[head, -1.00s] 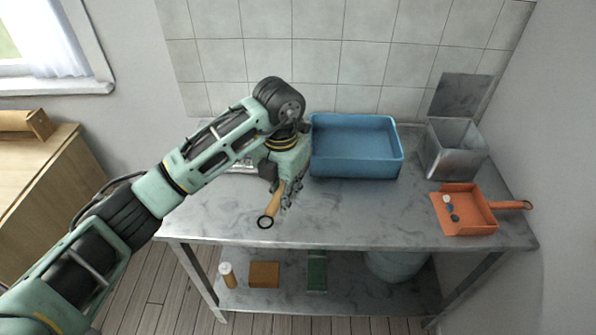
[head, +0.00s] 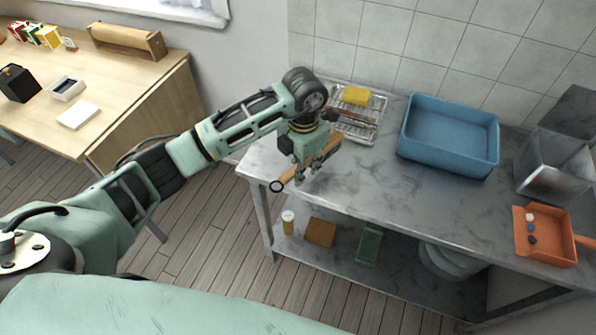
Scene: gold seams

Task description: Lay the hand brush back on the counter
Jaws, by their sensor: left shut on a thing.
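My left gripper (head: 308,172) is shut on the hand brush and points down near the left end of the grey marbled counter (head: 395,200). The hand brush's wooden handle (head: 297,176) runs out to the lower left of the fingers. Its dark ring end reaches the counter's front left edge. The gripper and wrist hide part of the brush, and its bristles do not show clearly. I cannot tell whether the brush touches the counter. My right gripper is not in view.
A wire rack (head: 368,104) with a yellow sponge (head: 356,95) stands behind the gripper. A blue basin (head: 448,137) stands to its right. An orange dustpan (head: 545,238) with small bits and a metal bin (head: 550,165) are at the right. The counter's middle front is clear.

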